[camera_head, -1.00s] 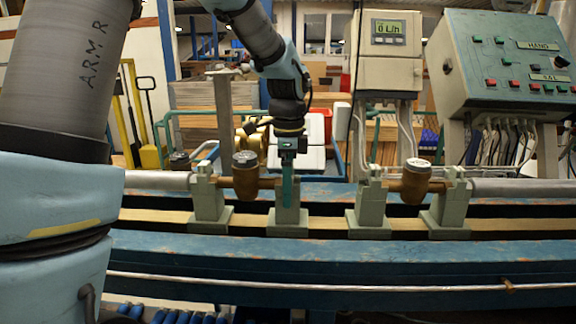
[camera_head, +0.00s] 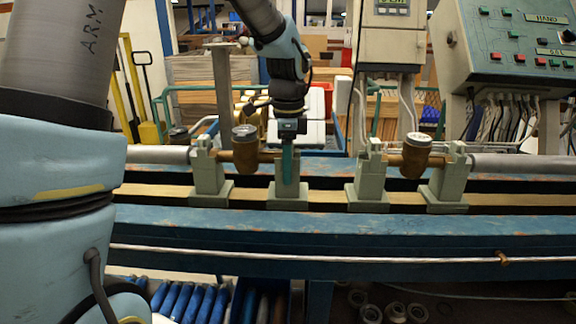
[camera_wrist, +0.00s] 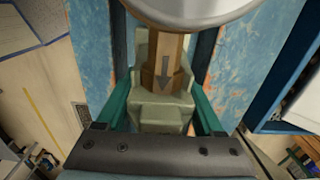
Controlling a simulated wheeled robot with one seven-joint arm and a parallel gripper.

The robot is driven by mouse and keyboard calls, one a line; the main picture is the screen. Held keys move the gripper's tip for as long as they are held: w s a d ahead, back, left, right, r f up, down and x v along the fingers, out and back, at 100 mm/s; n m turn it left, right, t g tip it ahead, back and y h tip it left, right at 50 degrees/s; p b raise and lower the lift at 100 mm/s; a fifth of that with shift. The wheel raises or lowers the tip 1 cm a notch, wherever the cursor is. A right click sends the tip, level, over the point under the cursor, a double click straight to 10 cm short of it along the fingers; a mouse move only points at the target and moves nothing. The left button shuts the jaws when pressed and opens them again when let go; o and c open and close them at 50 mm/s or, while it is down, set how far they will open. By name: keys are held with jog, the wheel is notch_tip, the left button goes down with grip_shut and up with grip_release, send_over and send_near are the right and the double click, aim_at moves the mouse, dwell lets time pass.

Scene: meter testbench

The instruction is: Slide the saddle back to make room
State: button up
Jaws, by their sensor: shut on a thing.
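The grey-green saddle (camera_head: 288,203) stands on the bench rail near the middle of the head view. My gripper (camera_head: 287,178) reaches down onto it from above, its green fingers upright at the saddle. In the wrist view the fingers lie on both sides of the saddle (camera_wrist: 158,122), and my gripper (camera_wrist: 162,112) is shut on it. A brass water meter (camera_head: 245,150) is just left of my gripper. In the wrist view the meter's brass end (camera_wrist: 165,68), marked with an arrow, lies over the saddle's upper part; whether they touch is unclear.
Another saddle (camera_head: 209,178) stands left of the meter. To the right, a second brass meter (camera_head: 415,157) sits between two more saddles (camera_head: 369,185) (camera_head: 449,183). The blue bench beam (camera_head: 330,236) runs along the front. A control box (camera_head: 505,45) stands at the back right.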

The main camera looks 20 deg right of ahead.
grip_shut()
jog(key=shift+a, duration=0.1)
dwell(0.4)
jog(key=shift+w+a, duration=0.1)
jog(key=shift+a, duration=0.05)
jog(key=shift+w+a+p, duration=0.25)
jog(key=shift+a+p, duration=0.05)
jog(key=shift+a, duration=0.2)
jog(key=o, duration=0.9)
grip_release()
